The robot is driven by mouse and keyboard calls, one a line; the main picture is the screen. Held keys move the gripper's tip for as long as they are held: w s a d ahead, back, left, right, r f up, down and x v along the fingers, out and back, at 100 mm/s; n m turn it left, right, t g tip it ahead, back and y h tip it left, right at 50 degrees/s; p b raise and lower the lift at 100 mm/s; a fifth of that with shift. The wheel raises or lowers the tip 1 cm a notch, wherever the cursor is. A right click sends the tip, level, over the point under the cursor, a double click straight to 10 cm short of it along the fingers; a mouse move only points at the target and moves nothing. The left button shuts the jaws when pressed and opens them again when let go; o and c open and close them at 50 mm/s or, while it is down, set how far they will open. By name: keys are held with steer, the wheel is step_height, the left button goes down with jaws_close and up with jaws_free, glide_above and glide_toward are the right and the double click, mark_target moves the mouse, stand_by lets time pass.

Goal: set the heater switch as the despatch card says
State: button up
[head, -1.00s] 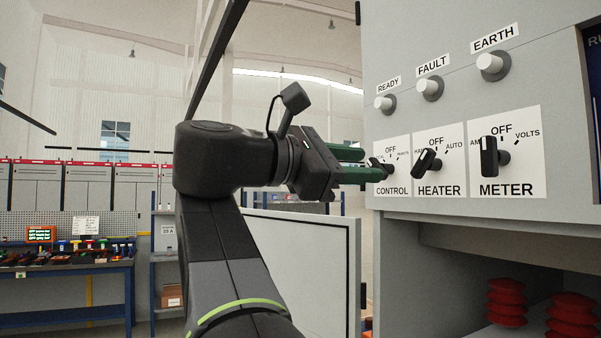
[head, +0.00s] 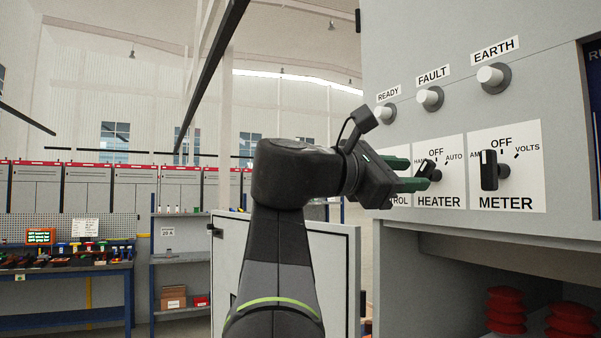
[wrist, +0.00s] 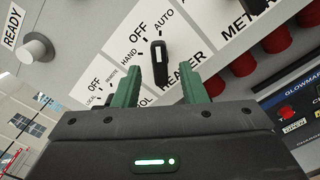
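The heater switch (head: 427,169) is a black knob on a white plate marked HAND, OFF and AUTO. In the wrist view the heater switch (wrist: 158,62) leans towards AUTO, with a white mark at that end. My gripper (head: 412,174) has green fingers spread apart at the heater plate. In the wrist view the fingers (wrist: 160,85) stand either side of the knob, with gaps visible; the knob is not gripped. In the head view the fingers partly cover the knob and the control plate. I cannot identify the despatch card for certain.
The meter switch (head: 489,170) sits to the right, upright at OFF. The READY (head: 384,113), FAULT (head: 430,98) and EARTH (head: 493,77) lamps are above.

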mark_target(419, 174)
steer(key=shift+p+x, duration=0.35)
steer(key=shift+x, duration=1.8)
